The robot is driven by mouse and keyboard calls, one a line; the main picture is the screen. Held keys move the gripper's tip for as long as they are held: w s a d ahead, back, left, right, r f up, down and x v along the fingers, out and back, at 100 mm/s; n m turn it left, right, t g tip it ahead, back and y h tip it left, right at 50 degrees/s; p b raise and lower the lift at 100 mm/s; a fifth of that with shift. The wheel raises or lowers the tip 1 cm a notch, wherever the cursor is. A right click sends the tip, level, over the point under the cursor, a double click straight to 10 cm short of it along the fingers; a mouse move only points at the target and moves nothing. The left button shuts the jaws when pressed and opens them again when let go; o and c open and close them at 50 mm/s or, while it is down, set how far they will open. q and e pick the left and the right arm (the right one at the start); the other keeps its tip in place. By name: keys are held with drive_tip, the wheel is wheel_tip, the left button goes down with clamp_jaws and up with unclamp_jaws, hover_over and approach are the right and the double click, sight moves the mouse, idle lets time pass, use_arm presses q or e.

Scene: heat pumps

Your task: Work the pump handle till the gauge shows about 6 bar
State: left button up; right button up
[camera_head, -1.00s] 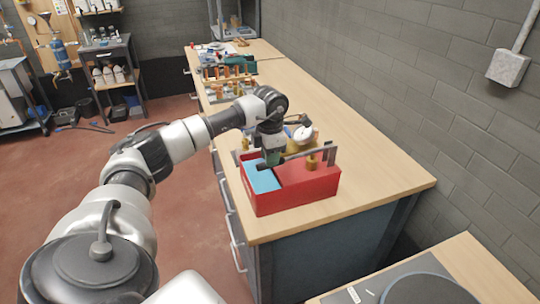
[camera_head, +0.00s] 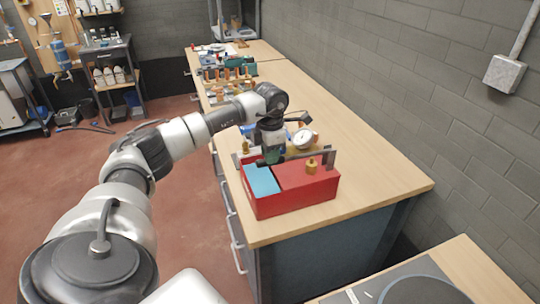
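The red pump box (camera_head: 300,193) stands on the near end of the wooden bench, with a light blue surface (camera_head: 262,180) in its left part. A brass fitting (camera_head: 311,167) rises from its red top. The round white gauge (camera_head: 304,139) is behind the box; its needle is too small to read. A grey metal upright (camera_head: 328,159) stands at the box's right, and the handle bar is partly hidden by my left gripper (camera_head: 272,158). That gripper points down over the box's back left. Its fingertips are too small to tell open or shut. My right gripper is out of view.
The wooden bench (camera_head: 375,165) is clear to the right of the pump. Copper and brass fittings (camera_head: 228,73) stand farther back on it. A grey block wall runs along the right. A second worktop (camera_head: 480,270) is at bottom right.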

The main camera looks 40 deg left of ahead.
use_arm(q)
wheel_tip(320, 180, up, 9)
drive_tip(key=p, duration=0.5)
drive_tip(key=shift+f, duration=0.2)
idle(0.4)
